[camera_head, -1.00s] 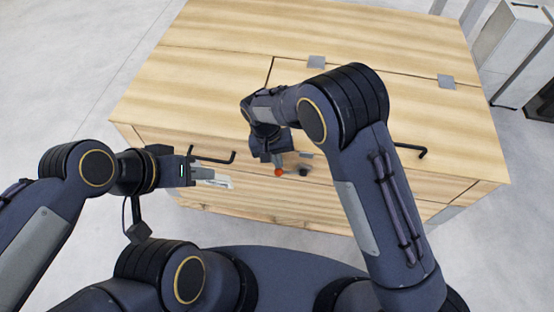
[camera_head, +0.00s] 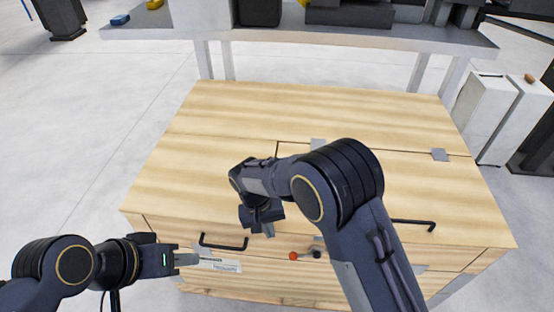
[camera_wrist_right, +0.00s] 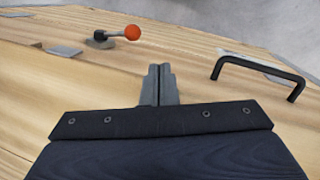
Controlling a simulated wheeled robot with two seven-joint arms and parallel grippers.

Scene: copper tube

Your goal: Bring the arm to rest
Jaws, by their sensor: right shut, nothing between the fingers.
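My right arm reaches over the wooden cabinet (camera_head: 205,160) from the right. Its gripper (camera_head: 268,228) points down near the cabinet's front edge, and in the right wrist view its fingers (camera_wrist_right: 158,84) are pressed together with nothing between them. My left gripper (camera_head: 190,259) is at the lower left, in front of the cabinet's front face and below the left black handle (camera_head: 224,243). Its fingers point right, and I cannot tell their opening.
A red-knobbed lever (camera_head: 294,256) sits on the cabinet's front, right of my right gripper. Another black handle (camera_head: 413,224) is further right. A grey table (camera_head: 300,33) stands behind. The cabinet's top is bare at left.

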